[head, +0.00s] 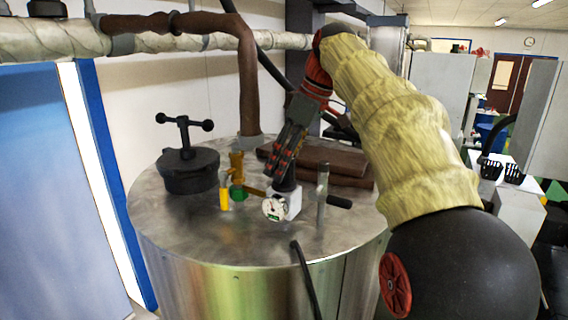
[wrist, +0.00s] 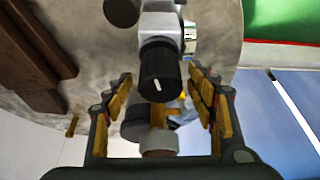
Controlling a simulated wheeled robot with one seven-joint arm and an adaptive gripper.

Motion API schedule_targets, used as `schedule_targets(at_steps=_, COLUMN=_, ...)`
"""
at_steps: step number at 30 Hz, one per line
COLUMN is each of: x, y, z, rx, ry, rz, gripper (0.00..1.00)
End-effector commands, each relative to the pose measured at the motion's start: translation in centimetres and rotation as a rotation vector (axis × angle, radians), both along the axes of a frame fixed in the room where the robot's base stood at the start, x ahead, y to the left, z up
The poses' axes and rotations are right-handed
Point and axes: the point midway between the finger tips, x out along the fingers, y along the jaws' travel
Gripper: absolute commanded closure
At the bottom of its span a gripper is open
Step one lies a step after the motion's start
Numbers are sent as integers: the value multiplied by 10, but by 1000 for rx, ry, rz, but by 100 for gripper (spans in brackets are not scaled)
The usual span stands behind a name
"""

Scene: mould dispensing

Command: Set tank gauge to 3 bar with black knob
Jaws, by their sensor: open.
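The black knob (wrist: 160,72) has a white pointer line and sits on a pale grey regulator body. In the wrist view it lies between the yellow-padded fingers of my gripper (wrist: 160,78), with clear gaps on both sides. My gripper is open and empty. The tank gauge (head: 274,207) is a round white dial on the block's front; its needle is too small to read.
The steel tank top (head: 190,235) carries a black clamped lid (head: 190,170) at left, a yellow-and-green valve (head: 237,190) beside the gauge, and an upright metal pipe with a black handle (head: 340,202) at right. Brown slabs (head: 320,160) lie behind. The tank top's front left is clear.

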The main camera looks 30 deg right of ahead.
Motion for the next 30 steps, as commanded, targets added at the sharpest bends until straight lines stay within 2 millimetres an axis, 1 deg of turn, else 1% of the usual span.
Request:
schedule_targets(at_steps=9, x=-14, y=-12, z=45, rx=-2, ry=-3, rz=-2, gripper=43)
schedule_targets(at_steps=13, x=-18, y=-15, z=58, rx=-1, ry=-2, rz=-1, gripper=43)
schedule_targets(at_steps=18, x=-21, y=-16, z=65, rx=1, ry=-1, rz=0, gripper=43)
schedule_targets(at_steps=30, x=-22, y=-16, z=65, rx=0, ry=0, rz=0, gripper=43)
